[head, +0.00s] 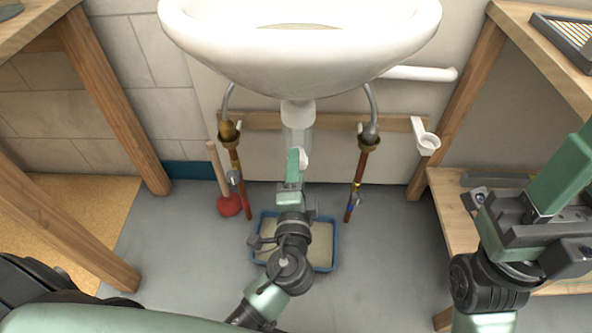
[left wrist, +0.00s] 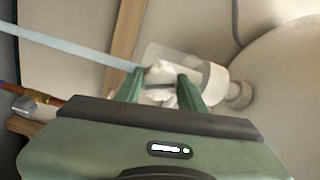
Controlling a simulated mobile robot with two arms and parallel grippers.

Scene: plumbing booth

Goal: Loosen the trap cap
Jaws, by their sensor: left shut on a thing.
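The white sink drain runs down from the basin through a translucent trap body (head: 298,138). The white trap cap (head: 304,159) shows beside the tip of my left gripper (head: 295,163), partly hidden by it. In the left wrist view, the green fingers of my left gripper (left wrist: 160,92) stand on either side of the white cap (left wrist: 160,74) and are shut on it. My right gripper (head: 562,175) is off at the right, away from the sink, its fingertips partly out of frame. I cannot tell whether it is open.
A blue-rimmed tray (head: 333,254) lies on the floor below the trap. A red plunger (head: 229,205) stands to the left. Copper supply pipes with valves (head: 367,150) flank the drain. Wooden bench legs (head: 112,100) stand on both sides; a white holder (head: 427,140) is at right.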

